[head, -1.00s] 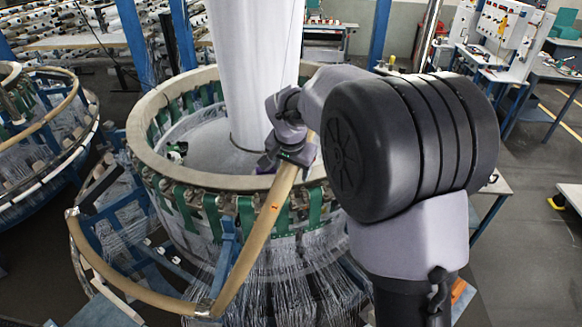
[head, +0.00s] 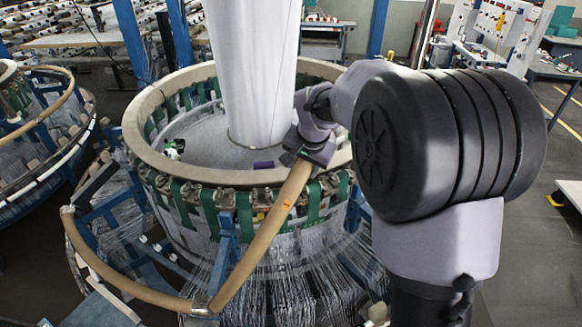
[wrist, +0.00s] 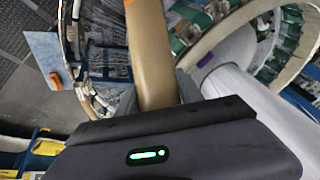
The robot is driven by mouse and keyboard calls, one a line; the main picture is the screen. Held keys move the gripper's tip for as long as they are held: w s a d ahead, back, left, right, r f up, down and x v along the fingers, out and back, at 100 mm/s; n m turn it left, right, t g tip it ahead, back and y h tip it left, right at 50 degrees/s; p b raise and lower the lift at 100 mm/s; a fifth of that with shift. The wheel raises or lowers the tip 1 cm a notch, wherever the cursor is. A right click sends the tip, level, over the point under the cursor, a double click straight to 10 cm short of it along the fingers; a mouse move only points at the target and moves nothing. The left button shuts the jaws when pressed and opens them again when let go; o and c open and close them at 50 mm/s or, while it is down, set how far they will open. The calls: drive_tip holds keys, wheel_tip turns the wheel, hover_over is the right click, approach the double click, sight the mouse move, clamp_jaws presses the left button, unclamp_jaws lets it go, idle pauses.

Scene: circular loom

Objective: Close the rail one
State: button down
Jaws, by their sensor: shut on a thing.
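The rail (head: 262,235) is a tan padded bar, with a small orange mark, that slants up from a joint near the bottom of the head view to my gripper (head: 306,158). My gripper is shut on its upper end, in front of the loom's ring. In the wrist view the rail (wrist: 151,50) runs straight out from between the fingers of my gripper (wrist: 160,98); its gripped end is hidden. A second tan rail section (head: 120,280) curves from the joint to the left, standing out from the loom.
The circular loom's ring (head: 150,165) surrounds a tall white fabric tube (head: 255,70). Green straps and white threads hang below the ring. Another loom (head: 40,130) stands at the left. Open floor (head: 535,230) lies to the right.

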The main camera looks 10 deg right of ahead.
drive_tip(key=s+d+f+m+t+y+b, duration=0.1)
drive_tip(key=s+d+f+y+b, duration=0.2)
drive_tip(key=d+f+b, duration=0.75)
drive_tip(key=s+d+f+t+y+b, duration=0.1)
drive_tip(key=s+d+f+y+b, duration=0.15)
drive_tip(key=d+f+b, duration=0.85)
drive_tip(key=s+d+f+m+t+y+b, duration=0.1)
drive_tip(key=d+f+y+b, duration=0.1)
drive_tip(key=f+b, duration=0.6)
drive_tip(key=s+d+f+m+t+y+b, duration=0.1)
drive_tip(key=d+f+y+b, duration=0.2)
drive_tip(key=f, duration=1.9)
drive_tip(key=b, duration=0.4)
drive_tip(key=shift+s+d+b, duration=0.25)
drive_tip(key=shift+s+b, duration=0.1)
drive_tip(key=shift+s, duration=0.05)
drive_tip(key=shift+f, duration=0.1)
drive_tip(key=c, duration=0.9)
unclamp_jaws()
drive_tip(key=shift+o, duration=0.7)
drive_tip(key=shift+w, duration=0.1)
